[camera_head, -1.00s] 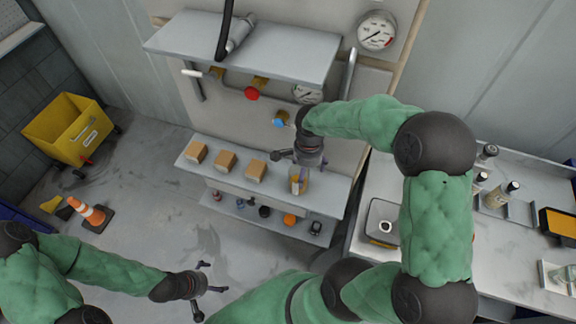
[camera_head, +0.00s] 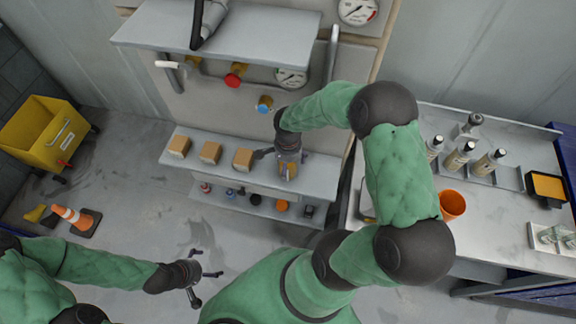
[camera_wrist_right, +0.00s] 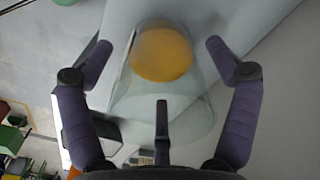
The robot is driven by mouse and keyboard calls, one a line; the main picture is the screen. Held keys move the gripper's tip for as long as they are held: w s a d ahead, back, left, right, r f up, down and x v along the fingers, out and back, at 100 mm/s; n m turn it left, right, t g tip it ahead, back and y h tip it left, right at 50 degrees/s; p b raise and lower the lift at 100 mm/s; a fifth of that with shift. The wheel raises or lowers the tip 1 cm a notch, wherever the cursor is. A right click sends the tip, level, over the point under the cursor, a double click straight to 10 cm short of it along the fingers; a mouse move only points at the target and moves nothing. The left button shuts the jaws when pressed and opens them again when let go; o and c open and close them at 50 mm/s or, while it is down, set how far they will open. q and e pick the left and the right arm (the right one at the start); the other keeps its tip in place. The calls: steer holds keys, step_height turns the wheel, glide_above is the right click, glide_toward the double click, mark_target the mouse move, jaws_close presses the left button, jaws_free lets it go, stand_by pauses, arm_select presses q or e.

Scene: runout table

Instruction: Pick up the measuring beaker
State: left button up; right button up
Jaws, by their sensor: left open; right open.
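The measuring beaker (camera_wrist_right: 160,92) is clear, with yellow-orange liquid or content, and lies between the spread fingers of my right gripper (camera_wrist_right: 160,48) in the right wrist view. No finger clearly touches its wall. In the head view the beaker (camera_head: 288,170) stands on the grey shelf ledge, partly hidden by my right gripper (camera_head: 284,155), which is open just above it. My left gripper (camera_head: 207,276) is open and empty over the floor at the lower left.
Several tan blocks (camera_head: 210,152) stand in a row left of the beaker on the ledge (camera_head: 328,181). Small items sit on the shelf below. The right-hand table holds an orange cup (camera_head: 452,205) and bottles (camera_head: 459,158). A traffic cone (camera_head: 76,220) stands on the floor.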

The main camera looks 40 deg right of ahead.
steer(key=shift+w+f, duration=0.1)
steer(key=shift+f, duration=0.8)
steer(key=c, duration=1.1)
steer(key=shift+r, duration=0.15)
